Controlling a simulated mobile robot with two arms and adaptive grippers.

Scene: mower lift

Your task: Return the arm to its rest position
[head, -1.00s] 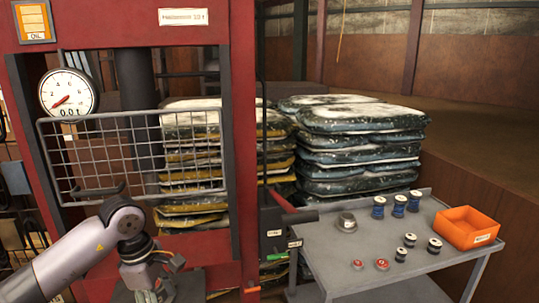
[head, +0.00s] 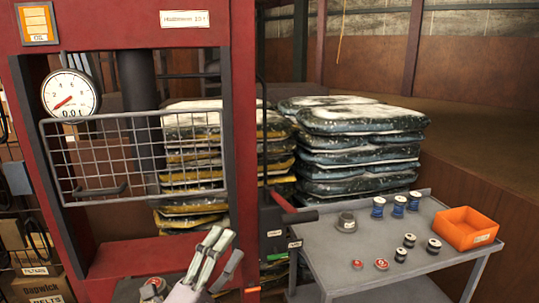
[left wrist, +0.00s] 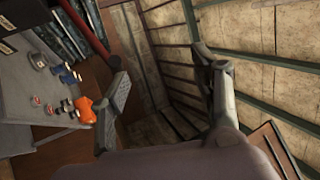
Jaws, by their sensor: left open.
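My left gripper (head: 222,252) stands at the bottom middle of the head view with its fingers pointing up. It is in front of the red press frame (head: 240,140) and left of the grey cart. The left wrist view shows the same gripper (left wrist: 165,88) with its fingers spread wide apart and nothing between them. Most of my left arm is below the head view's edge. My right gripper is in neither view.
A wire guard (head: 140,155) hangs across the press below a round gauge (head: 70,94). A lever (head: 283,207) juts right from the press. The grey cart (head: 340,262) holds several spools and an orange bin (head: 466,228). Stacked bags (head: 360,150) stand behind.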

